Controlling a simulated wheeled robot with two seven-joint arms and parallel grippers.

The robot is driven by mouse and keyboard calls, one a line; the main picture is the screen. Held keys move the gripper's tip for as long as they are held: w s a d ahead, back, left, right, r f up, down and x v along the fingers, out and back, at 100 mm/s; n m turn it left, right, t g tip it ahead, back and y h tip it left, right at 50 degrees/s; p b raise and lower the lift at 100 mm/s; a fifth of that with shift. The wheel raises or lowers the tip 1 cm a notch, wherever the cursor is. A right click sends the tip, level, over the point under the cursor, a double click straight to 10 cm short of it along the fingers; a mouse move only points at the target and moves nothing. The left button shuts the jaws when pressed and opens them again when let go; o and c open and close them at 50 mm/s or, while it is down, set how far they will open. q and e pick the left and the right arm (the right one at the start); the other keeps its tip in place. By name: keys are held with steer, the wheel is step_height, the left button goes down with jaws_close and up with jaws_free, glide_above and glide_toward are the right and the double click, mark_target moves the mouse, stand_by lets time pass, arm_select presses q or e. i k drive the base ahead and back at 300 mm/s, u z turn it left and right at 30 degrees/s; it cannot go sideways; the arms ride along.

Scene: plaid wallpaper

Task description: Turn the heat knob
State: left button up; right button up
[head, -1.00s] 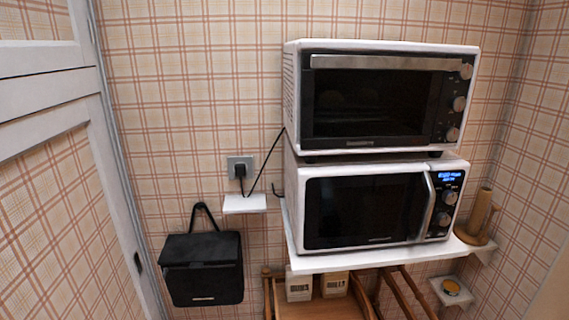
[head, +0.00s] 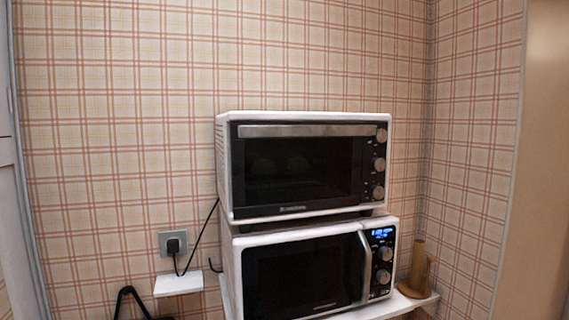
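A white toaster oven (head: 222,170) with a dark glass door and a silver handle bar stands on top of a white microwave (head: 230,275). The oven's right panel carries a column of three round knobs: a top knob (head: 381,135), a middle knob (head: 379,164) and a bottom knob (head: 378,192). Their labels are too small to read. The microwave has a lit blue display (head: 382,233) and two knobs of its own, an upper one (head: 385,254) and a lower one (head: 383,276). Neither of my grippers shows in the head view.
The microwave rests on a white wall shelf (head: 405,304). A wooden cylindrical object (head: 417,268) stands on the shelf right of it. A wall socket (head: 172,243) with a black plug and cord is at left, above a small white ledge (head: 178,285). A black bag's strap (head: 128,297) shows below.

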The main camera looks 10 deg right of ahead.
mark_target(382, 136)
steer(key=z, duration=2.3)
steer(key=i, duration=0.95)
steer(key=u, duration=1.25)
